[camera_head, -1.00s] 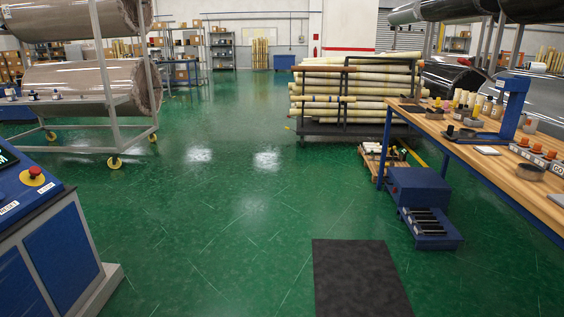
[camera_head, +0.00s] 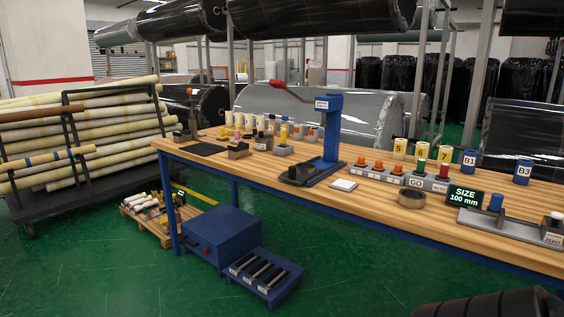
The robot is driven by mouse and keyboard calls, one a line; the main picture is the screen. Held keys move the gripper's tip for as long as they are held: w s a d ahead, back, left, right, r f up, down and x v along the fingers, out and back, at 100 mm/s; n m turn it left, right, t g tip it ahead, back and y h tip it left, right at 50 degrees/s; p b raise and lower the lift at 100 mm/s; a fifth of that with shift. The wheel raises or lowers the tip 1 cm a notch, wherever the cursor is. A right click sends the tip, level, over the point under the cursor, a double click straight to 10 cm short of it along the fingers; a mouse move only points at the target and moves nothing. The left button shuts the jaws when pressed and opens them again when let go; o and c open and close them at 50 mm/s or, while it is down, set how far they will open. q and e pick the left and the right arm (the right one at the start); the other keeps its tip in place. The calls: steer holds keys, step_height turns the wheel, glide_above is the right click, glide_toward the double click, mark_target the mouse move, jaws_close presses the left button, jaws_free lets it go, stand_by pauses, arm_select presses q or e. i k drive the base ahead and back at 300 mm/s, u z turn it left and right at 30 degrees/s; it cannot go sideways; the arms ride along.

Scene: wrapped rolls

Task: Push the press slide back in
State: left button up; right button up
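The blue press (camera_head: 332,128) stands upright on the wooden workbench, with a long red-handled lever reaching up to the left. Its blue base plate lies at its foot, and a dark press slide (camera_head: 301,172) with a round recess sits on the front left part of that base. The slide appears to stick out in front of the column; how far is hard to tell. Neither of my grippers is in view.

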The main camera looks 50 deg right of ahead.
mark_target(298, 174)
steer(key=z, duration=1)
steer(key=i, duration=1.3)
steer(key=z, duration=1.35)
